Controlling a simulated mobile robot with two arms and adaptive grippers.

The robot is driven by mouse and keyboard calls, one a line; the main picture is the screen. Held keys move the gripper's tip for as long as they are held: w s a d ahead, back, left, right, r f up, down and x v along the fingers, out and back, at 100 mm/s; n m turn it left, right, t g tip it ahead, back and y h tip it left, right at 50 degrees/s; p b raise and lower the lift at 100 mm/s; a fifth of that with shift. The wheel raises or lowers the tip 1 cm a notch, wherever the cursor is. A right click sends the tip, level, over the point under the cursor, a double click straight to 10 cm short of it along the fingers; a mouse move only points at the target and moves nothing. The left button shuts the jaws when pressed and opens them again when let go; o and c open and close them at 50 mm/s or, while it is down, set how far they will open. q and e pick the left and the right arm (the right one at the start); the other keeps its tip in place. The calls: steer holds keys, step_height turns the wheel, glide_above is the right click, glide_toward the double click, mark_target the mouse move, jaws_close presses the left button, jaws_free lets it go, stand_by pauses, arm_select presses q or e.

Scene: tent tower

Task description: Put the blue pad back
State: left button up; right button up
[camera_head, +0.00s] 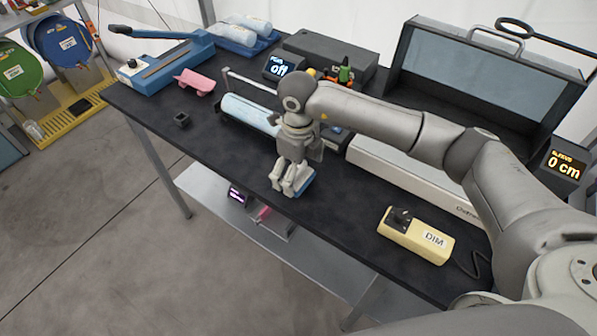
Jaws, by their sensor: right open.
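The blue pad (304,184) lies on the dark tabletop near its front edge, mostly covered by my right gripper. My right gripper (284,188) points down at the pad, with its fingers at the pad's left side and over it. It is open; whether its fingers touch the pad I cannot tell. My left gripper is out of view.
A yellow DIM box (415,236) sits at the table's front right. Behind my right gripper are a pale blue roll (250,113) and a long white case (400,172). A pink piece (195,82) and small black block (182,120) lie left.

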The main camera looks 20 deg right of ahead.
step_height(320, 180, up, 10)
steer(key=shift+f+b, duration=0.1)
steer(key=shift+b, duration=0.8)
steer(key=shift+r, duration=0.6)
steer(key=shift+r, duration=0.1)
